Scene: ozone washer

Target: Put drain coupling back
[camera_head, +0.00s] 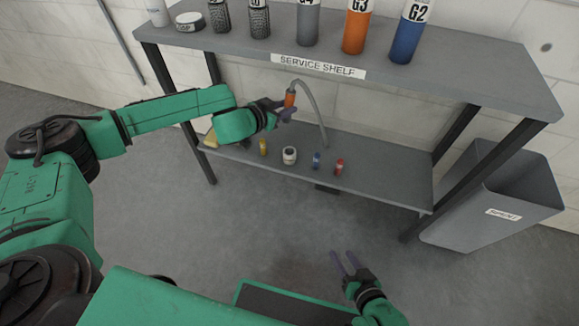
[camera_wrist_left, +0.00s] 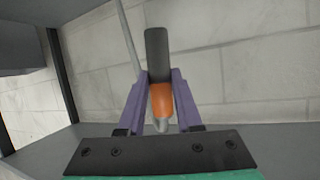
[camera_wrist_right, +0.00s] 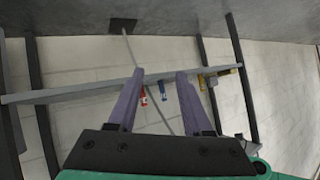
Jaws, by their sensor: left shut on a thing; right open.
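The drain coupling (camera_head: 290,99) is an orange piece at the upper end of a grey hose (camera_head: 315,107) that arches over and drops to the lower shelf. My left gripper (camera_head: 285,107) is shut on it and holds it above the lower shelf, below the upper shelf. In the left wrist view the orange coupling (camera_wrist_left: 161,100), with a dark cylindrical end, sits between the purple fingers. My right gripper (camera_head: 345,264) is open and empty, low over the floor in front of the shelf; its spread fingers (camera_wrist_right: 158,85) show in the right wrist view.
The lower shelf (camera_head: 385,182) carries a yellow item (camera_head: 263,147), a white jar (camera_head: 289,156), a blue item (camera_head: 316,160) and a red item (camera_head: 339,167). The upper shelf (camera_head: 440,72) holds several bottles. A grey bin (camera_head: 455,229) stands at the right. The floor in front is clear.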

